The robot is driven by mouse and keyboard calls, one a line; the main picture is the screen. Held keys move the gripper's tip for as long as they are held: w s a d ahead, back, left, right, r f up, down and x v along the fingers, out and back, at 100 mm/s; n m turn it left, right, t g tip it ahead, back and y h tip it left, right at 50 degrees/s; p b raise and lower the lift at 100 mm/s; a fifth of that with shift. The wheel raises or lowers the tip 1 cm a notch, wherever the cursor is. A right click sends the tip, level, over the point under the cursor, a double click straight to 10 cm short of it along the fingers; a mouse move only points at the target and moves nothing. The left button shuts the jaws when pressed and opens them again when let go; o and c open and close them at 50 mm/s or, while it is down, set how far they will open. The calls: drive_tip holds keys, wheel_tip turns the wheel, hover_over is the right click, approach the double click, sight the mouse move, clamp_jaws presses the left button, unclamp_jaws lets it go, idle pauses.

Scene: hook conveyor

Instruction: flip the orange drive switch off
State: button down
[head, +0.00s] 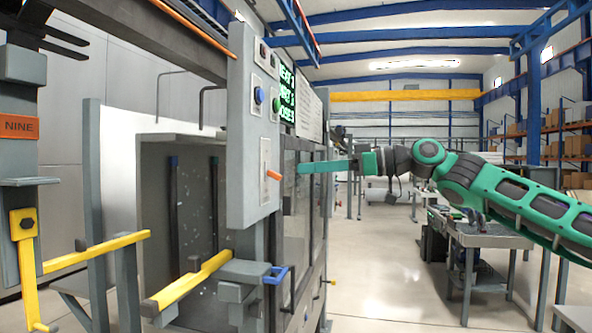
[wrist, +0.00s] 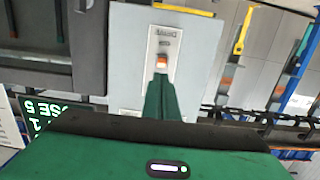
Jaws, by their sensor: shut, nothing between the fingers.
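The orange drive switch (head: 272,174) is a short lever on a pale plate on the grey control panel (head: 247,205). In the head view the lever slants down and to the right. My gripper (head: 300,168) is to the right of the switch, with its green fingers shut and empty, pointing left at the panel. A small gap shows between the fingertips and the lever. In the wrist view the orange switch (wrist: 162,60) is just beyond the fingertips (wrist: 158,78), and the plate lettering appears upside down. I cannot tell from this view whether they touch.
The panel also has a blue button (head: 259,95), a green button (head: 276,104) and a green-lettered display (head: 287,92). Yellow rails (head: 190,281) and a blue bracket (head: 276,275) stick out below. A grey workbench (head: 480,237) stands to the right, with clear floor between.

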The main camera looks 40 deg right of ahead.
drive_tip(key=shift+s+d+f, duration=0.25)
drive_tip(key=shift+s+d, duration=0.55)
drive_tip(key=shift+s, duration=0.2)
drive_tip(key=shift+s+d+f, duration=0.25)
drive_tip(key=shift+s+d, duration=0.5)
drive_tip(key=shift+s, duration=0.25)
drive_tip(key=s+a+f+m+g+h, duration=0.25)
drive_tip(key=a+f, duration=0.25)
drive_tip(key=f, duration=0.4)
drive_tip(key=s+a+f+m+g+h, duration=0.2)
drive_tip(key=s+a+f+m+h, duration=0.2)
drive_tip(key=f, duration=0.5)
drive_tip(key=s+f+m+g+h, duration=0.2)
drive_tip(key=s+f, duration=0.5)
drive_tip(key=f, duration=0.4)
drive_tip(key=s+f+m+g+h, duration=0.1)
drive_tip(key=s+f+m+g, duration=0.4)
drive_tip(key=f, duration=0.7)
drive_tip(key=s+g, duration=0.2)
drive_tip(key=s, duration=0.1)
drive_tip(key=shift+h, duration=0.35)
drive_tip(key=shift+s+d+m, duration=0.1)
drive_tip(key=shift+m, duration=0.15)
